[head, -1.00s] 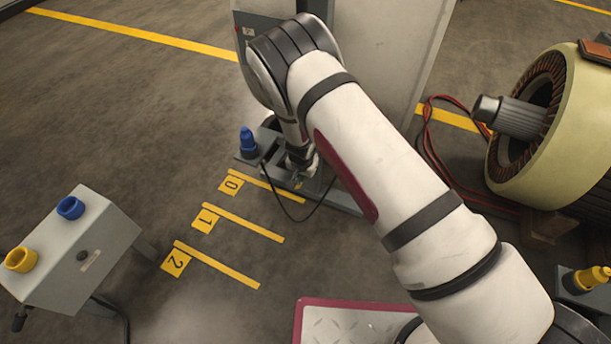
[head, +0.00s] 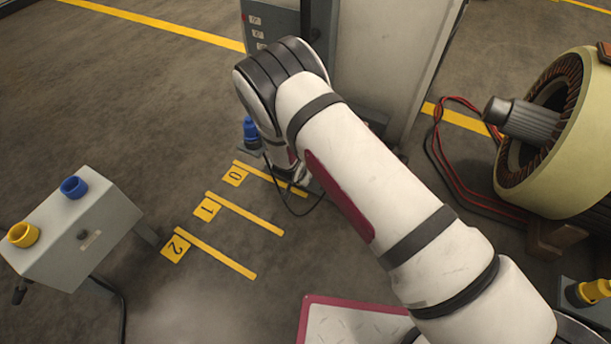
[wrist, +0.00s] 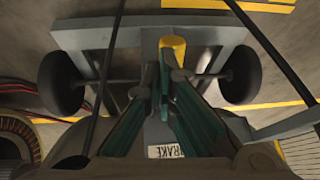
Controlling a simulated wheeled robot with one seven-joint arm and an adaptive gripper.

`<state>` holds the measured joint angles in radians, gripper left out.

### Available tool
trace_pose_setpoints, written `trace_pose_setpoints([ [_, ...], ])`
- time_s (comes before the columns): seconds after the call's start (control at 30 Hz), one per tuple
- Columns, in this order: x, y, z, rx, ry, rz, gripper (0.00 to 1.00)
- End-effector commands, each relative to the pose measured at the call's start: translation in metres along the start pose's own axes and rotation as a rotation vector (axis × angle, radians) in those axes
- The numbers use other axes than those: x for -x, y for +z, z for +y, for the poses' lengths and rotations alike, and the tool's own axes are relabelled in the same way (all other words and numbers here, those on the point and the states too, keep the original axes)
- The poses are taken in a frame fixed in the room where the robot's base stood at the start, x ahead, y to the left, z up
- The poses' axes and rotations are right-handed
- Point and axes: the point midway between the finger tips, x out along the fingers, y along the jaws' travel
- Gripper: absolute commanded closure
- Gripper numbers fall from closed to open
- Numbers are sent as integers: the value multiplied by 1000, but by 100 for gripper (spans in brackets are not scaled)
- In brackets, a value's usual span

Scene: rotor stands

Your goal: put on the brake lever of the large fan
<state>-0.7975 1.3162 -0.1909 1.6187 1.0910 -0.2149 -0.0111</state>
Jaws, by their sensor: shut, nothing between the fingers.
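A yellow-tipped lever (wrist: 174,43) shows at the top centre of the wrist view, just beyond my fingertips. A white label reading "RAKE", its start cut off, (wrist: 166,151) shows lower down, between the fingers. My gripper (wrist: 170,78) is shut with nothing held, its teal-sided fingers pointing toward the yellow tip. I cannot tell whether they touch the lever. Around it is a grey wheeled frame (wrist: 85,38) with dark wheels on both sides. In the head view my arm hides most of the gripper and the lever. The large fan itself is not clearly visible.
A tall grey cabinet (head: 390,60) stands behind my arm. A blue knob (head: 250,130) is left of my wrist. Floor marks 0, 1 and 2 (head: 207,208) lie in front. A grey pedestal (head: 75,235) stands left, a large rotor machine (head: 565,140) right, with red cables (head: 437,150) beside it.

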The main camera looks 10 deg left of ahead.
Motion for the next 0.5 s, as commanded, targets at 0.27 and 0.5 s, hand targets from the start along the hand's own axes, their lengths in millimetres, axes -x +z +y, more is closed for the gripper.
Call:
trace_pose_setpoints([
  [0.27, -11, 9, -1, 0, 0, -1, 100],
  [0.5, -15, 11, 0, 0, 0, -1, 100],
])
